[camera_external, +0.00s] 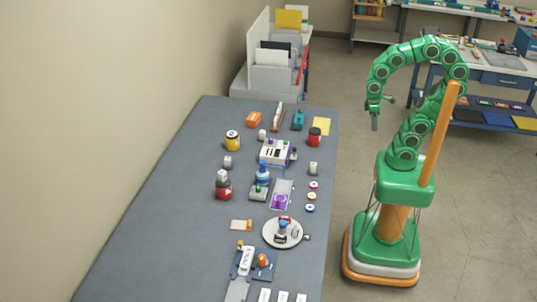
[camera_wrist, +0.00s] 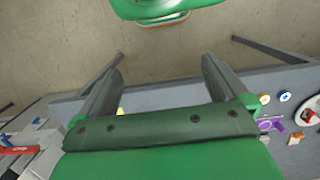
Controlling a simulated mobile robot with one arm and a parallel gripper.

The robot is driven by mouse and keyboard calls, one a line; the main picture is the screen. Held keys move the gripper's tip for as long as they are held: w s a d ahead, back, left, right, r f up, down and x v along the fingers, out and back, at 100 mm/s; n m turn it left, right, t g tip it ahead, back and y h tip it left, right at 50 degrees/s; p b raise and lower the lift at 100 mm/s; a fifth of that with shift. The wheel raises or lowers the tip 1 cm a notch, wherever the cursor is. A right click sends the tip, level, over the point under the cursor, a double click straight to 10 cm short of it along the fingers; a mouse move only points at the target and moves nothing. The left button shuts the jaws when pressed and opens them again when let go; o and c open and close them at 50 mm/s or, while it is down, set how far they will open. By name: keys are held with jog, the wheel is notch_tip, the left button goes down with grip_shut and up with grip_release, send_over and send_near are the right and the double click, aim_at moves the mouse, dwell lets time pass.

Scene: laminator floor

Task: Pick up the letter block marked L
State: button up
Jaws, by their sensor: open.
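Several small whitish blocks stand on the grey table (camera_external: 160,215) in the external view. One block (camera_external: 228,162) is left of the middle, another block (camera_external: 313,168) is near the right edge, and a third block (camera_external: 262,134) is farther back. Their markings are too small to read, so I cannot tell which is marked L. My gripper (camera_external: 382,110) is raised, to the right of the table and apart from everything on it. In the wrist view my gripper (camera_wrist: 163,60) shows two fingers spread wide with nothing between them.
The table holds jars, including a yellow jar (camera_external: 232,141) and a red jar (camera_external: 223,188), and a round white plate (camera_external: 270,237) with items on it. A grey file rack (camera_external: 270,80) stands at the far end. The table's left side is clear.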

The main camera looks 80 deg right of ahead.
jog(key=shift+s+f, duration=0.1)
jog(key=shift+s, duration=0.2)
jog(key=c, duration=0.7)
